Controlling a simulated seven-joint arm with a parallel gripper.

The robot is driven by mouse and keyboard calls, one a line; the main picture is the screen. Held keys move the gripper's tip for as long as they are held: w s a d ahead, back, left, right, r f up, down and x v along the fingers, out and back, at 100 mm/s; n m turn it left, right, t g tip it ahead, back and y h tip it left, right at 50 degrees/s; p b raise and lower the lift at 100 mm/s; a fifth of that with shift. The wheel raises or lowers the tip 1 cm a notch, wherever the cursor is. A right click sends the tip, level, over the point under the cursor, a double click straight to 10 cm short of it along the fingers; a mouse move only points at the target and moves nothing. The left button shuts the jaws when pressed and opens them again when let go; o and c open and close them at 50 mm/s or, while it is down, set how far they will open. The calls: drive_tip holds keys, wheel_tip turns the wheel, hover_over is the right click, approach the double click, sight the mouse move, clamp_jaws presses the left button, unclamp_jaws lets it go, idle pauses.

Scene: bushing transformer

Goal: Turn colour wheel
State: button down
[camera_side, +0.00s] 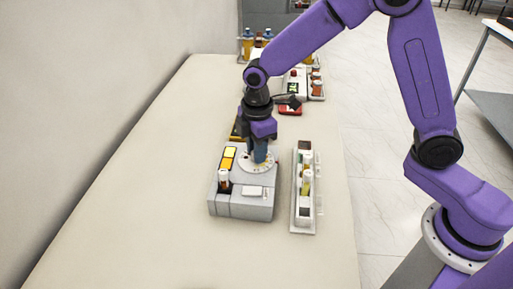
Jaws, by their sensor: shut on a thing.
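The colour wheel (246,165) is a pale round disc on top of a grey box-shaped device (243,205). My gripper (259,158) points down at the wheel from above and is shut on the wheel's middle part. The fingers hide the part they hold. The device also has yellow squares (229,156) at its back left, a vial with a white cap (223,180) at its front left and a pale flat piece (255,191) at its front right.
A narrow rack (304,208) with several vials stands close to the device's right. Behind my gripper are a red-based device (291,109), a white device (296,85) and bottles (247,42). The table (130,170) is clear to the left and in front.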

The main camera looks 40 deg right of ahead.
drive_tip(key=m, duration=0.5)
drive_tip(key=shift+m, duration=0.3)
idle(0.4)
drive_tip(key=c, duration=0.9)
unclamp_jaws()
drive_tip(key=r, duration=1.7)
drive_tip(key=shift+s+a+r, duration=0.2)
drive_tip(key=shift+r, duration=0.05)
drive_tip(key=shift+n, duration=0.9)
drive_tip(key=s+d+f, duration=0.3)
drive_tip(key=s+d, duration=0.1)
drive_tip(key=s, duration=0.5)
drive_tip(key=s+d+f, duration=0.4)
drive_tip(key=s+d, duration=0.1)
drive_tip(key=s, duration=0.4)
drive_tip(key=s+d+f, duration=0.3)
drive_tip(key=s+d, duration=0.2)
drive_tip(key=s, duration=0.4)
drive_tip(key=shift+f, duration=0.2)
